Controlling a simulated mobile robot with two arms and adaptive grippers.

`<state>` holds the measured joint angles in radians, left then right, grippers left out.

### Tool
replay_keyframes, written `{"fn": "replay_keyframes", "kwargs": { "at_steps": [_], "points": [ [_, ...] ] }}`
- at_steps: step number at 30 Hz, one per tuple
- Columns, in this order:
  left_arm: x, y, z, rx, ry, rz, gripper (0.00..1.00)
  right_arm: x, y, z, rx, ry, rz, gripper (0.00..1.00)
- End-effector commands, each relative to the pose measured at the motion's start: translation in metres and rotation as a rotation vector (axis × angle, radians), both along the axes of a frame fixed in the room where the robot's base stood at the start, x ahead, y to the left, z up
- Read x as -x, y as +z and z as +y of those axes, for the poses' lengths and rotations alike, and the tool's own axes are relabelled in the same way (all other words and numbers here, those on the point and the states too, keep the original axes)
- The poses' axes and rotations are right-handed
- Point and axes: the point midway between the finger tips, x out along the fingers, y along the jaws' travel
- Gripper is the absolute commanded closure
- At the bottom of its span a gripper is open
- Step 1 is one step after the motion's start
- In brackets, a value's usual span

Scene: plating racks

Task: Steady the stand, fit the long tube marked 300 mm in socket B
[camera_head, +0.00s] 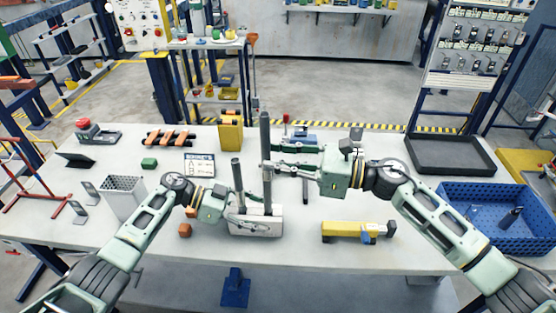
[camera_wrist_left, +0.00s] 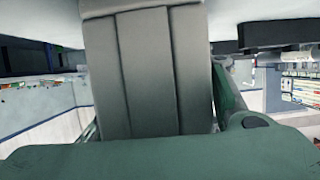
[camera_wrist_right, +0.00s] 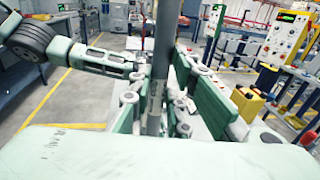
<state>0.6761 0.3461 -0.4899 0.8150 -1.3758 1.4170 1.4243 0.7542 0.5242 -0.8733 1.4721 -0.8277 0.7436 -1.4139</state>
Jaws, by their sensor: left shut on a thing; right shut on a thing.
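The stand (camera_head: 262,227), a pale block, sits at the table's front middle. A shorter dark tube (camera_head: 237,178) stands upright in its left part. My left gripper (camera_head: 246,224) is shut on the stand's front. My right gripper (camera_head: 268,168) is shut on the long dark tube (camera_head: 264,130), held upright over the stand's right part. Its lower end reaches the block's top; I cannot tell whether it is inside a socket. In the right wrist view the long tube (camera_wrist_right: 163,50) runs between the fingers, with a pale label too small to read.
A card (camera_head: 199,165) marked A and B stands behind the stand. A yellow tool (camera_head: 345,230) is at the front right, beside a blue crate (camera_head: 475,220). A white perforated holder (camera_head: 122,200) stands at left.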

Motion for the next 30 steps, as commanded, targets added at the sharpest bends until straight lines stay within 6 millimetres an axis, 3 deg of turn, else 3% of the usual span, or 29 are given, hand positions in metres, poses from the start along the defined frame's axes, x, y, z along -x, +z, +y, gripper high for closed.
{"fn": "replay_keyframes", "kwargs": {
  "at_steps": [30],
  "points": [
    [0.000, 0.000, 0.000, 0.000, 0.000, 0.000, 0.87, 0.000, -0.025, 0.000, -0.002, -0.001, 0.001, 1.00]
  ]
}}
